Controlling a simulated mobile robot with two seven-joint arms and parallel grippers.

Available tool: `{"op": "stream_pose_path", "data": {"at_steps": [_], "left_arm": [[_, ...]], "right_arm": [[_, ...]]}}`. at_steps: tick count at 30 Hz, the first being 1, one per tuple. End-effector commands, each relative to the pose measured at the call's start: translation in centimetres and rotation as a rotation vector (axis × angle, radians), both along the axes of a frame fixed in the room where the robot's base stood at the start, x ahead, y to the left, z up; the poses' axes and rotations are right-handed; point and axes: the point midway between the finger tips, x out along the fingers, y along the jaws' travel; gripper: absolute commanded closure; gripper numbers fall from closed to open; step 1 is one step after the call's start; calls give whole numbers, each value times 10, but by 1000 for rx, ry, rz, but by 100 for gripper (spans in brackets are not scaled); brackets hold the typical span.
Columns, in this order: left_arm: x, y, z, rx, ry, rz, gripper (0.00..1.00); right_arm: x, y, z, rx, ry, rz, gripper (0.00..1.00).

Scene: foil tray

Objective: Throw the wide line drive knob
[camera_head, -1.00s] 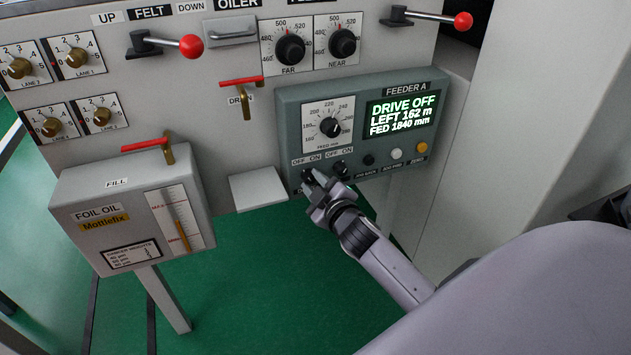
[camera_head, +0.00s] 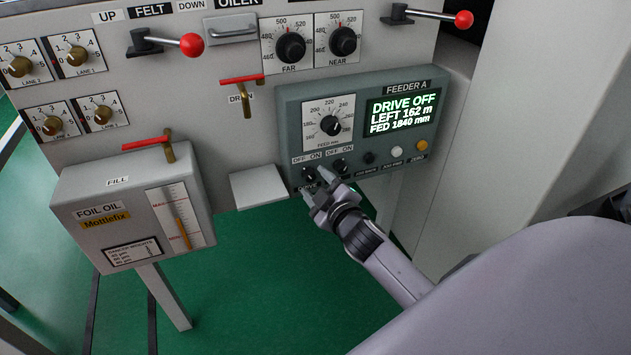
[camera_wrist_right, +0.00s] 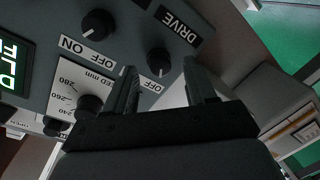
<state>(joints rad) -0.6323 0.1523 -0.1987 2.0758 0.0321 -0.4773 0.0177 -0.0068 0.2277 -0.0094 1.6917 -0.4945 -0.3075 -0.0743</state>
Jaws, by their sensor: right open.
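The drive knob (camera_wrist_right: 158,60) is a small black rotary knob beside a DRIVE label, with OFF and ON marks. It sits on the grey-green FEEDER A box; in the head view this knob (camera_head: 308,174) is the left of two along the lower edge. My right gripper (camera_head: 316,182) is open just in front of it. In the right wrist view the two fingers of the gripper (camera_wrist_right: 160,72) stand either side of the knob, with gaps; contact does not show. The display (camera_head: 401,114) reads DRIVE OFF. My left gripper is out of view.
A second black knob (camera_head: 340,166) sits close to the right, then black, white and orange buttons. A feed dial (camera_head: 330,125) is above. A pale ledge (camera_head: 258,186) and the foil oil box (camera_head: 130,225) stand to the left. Green floor is open below.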

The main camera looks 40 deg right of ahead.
Motion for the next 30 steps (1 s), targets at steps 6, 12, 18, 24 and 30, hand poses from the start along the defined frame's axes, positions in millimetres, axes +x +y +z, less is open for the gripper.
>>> {"op": "stream_pose_path", "data": {"at_steps": [6,12,18,24,30], "left_arm": [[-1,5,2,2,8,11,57],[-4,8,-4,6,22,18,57],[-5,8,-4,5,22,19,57],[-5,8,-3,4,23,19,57],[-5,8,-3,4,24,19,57]], "right_arm": [[-31,6,5,1,2,1,45],[-50,9,7,0,1,0,45],[-56,10,7,0,0,0,45],[-56,10,7,0,0,0,45],[-56,10,7,0,0,0,45]]}}
